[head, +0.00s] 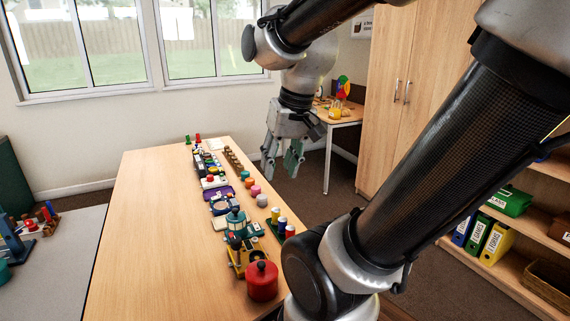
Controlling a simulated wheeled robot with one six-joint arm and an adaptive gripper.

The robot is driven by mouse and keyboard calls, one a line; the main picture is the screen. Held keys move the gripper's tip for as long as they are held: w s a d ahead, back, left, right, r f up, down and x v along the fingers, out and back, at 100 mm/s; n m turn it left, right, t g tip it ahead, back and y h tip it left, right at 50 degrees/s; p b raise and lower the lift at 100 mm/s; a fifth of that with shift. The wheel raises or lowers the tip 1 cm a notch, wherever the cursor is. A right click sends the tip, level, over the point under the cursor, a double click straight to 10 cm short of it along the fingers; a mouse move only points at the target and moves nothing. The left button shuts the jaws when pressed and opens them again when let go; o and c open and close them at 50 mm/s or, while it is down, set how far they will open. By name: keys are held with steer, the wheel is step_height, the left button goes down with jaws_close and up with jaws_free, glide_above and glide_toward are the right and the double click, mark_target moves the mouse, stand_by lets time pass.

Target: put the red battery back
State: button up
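A green holder (271,233) on the long table carries upright battery-like cylinders, one with a yellow top (275,214), one blue (282,226) and one with a red band (290,231). The red-banded one, at the near right end, looks like the red battery; my arm is close beside it in the picture and its lower part is hard to see. I cannot tell whether it sits in a slot. My gripper (282,163) hangs past the table's right edge in the picture, fingers down and apart, with nothing seen between them.
The wooden table (150,230) has a row of small toys along its right side; its left half is bare. A red lidded pot (262,281) and a yellow toy (237,258) stand at the near end. Shelves with binders (496,243) are at right.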

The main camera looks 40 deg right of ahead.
steer(key=s+n, duration=0.2)
steer(key=s+a+r+n+t, duration=0.1)
steer(key=shift+h, duration=0.3)
